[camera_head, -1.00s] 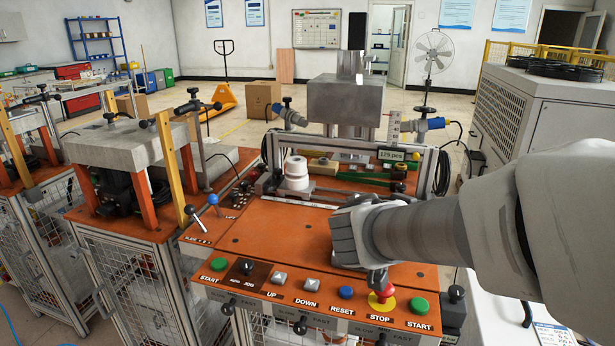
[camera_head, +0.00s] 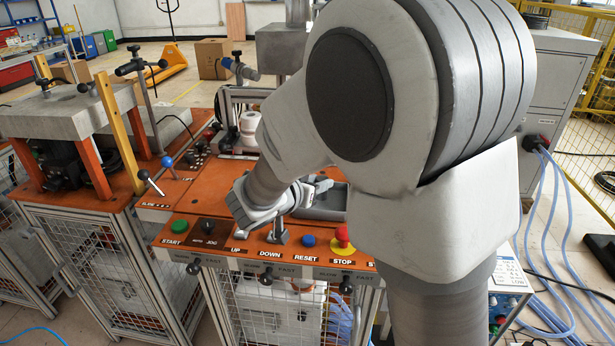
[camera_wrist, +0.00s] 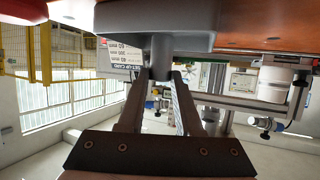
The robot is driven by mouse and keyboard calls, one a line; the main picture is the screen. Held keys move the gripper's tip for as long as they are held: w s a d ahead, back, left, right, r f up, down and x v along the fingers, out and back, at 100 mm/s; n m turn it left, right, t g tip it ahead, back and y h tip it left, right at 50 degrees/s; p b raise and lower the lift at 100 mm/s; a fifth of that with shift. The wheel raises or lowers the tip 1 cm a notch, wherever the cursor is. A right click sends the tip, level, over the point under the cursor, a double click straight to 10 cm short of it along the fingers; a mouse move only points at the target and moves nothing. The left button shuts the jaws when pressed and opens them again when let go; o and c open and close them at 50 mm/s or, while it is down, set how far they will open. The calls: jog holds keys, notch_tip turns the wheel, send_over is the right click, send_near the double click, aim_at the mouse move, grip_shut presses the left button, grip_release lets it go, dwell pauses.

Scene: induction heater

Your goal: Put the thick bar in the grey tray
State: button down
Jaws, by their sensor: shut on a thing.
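The thick bar (camera_wrist: 162,58) is a grey upright piece between my fingertips in the wrist view, which is upside down. My gripper (camera_wrist: 161,76) is shut on it. The grey tray (camera_wrist: 205,40) fills the top middle there, and the bar's lower end overlaps its rim. I cannot tell if the bar is inside the tray or in front of it. In the head view the tray (camera_head: 333,201) shows as a dark grey shape on the orange top, right of my gripper (camera_head: 318,187). My arm hides part of it; the bar is hard to make out there.
A button row with a red-yellow STOP button (camera_head: 343,236) runs along the front edge of the orange bench (camera_head: 195,202). White coils (camera_head: 249,122) stand behind. A printed card (camera_wrist: 120,58) is close to the tray. The bench top left of my gripper is clear.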

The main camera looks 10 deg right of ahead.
jog(key=shift+f, duration=0.65)
jog(key=shift+f+b, duration=0.2)
jog(key=shift+b, duration=0.2)
jog(key=c, duration=0.6)
grip_release()
jog(key=shift+r, duration=0.15)
